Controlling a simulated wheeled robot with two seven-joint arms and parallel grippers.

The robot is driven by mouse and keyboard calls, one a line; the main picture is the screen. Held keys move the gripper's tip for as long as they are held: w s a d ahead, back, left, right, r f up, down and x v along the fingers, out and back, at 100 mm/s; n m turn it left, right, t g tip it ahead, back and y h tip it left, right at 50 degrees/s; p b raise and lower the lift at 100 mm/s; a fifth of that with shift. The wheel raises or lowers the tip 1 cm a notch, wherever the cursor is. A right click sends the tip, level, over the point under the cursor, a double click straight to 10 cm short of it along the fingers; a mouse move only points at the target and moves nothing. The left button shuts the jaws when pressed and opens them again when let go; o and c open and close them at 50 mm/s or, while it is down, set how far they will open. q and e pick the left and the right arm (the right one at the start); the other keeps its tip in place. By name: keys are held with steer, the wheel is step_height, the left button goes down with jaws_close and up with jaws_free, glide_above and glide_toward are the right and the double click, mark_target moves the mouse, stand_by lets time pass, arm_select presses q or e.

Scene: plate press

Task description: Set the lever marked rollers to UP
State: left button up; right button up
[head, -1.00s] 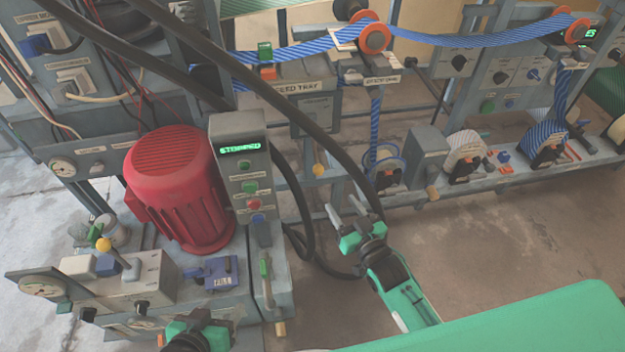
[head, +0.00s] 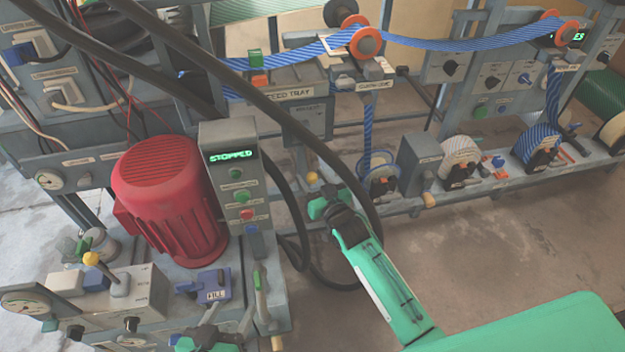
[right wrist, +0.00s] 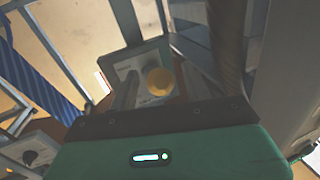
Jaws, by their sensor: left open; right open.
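My right gripper (head: 322,204) is open, beside the grey panel with the STOPPED display. In the right wrist view, a yellow round knob (right wrist: 160,81) on a grey labelled plate (right wrist: 138,68) lies ahead, between the open fingers as seen from there. Fingers and knob look apart. This knob (head: 312,178) also shows just above the gripper in the head view. Its label is too small to read, so I cannot confirm it says rollers or tell its setting. Another yellow-tipped lever (head: 91,258) stands at lower left. My left gripper (head: 208,340) is open and empty at the bottom edge.
A red motor (head: 172,195) stands left of the STOPPED panel (head: 233,175). A thick black hose (head: 290,140) passes close over my right gripper. The feed tray (head: 288,92) and blue striped web (head: 450,40) are behind. The floor at right is clear.

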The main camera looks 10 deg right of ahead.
steer(key=shift+w, duration=0.2)
jaws_close()
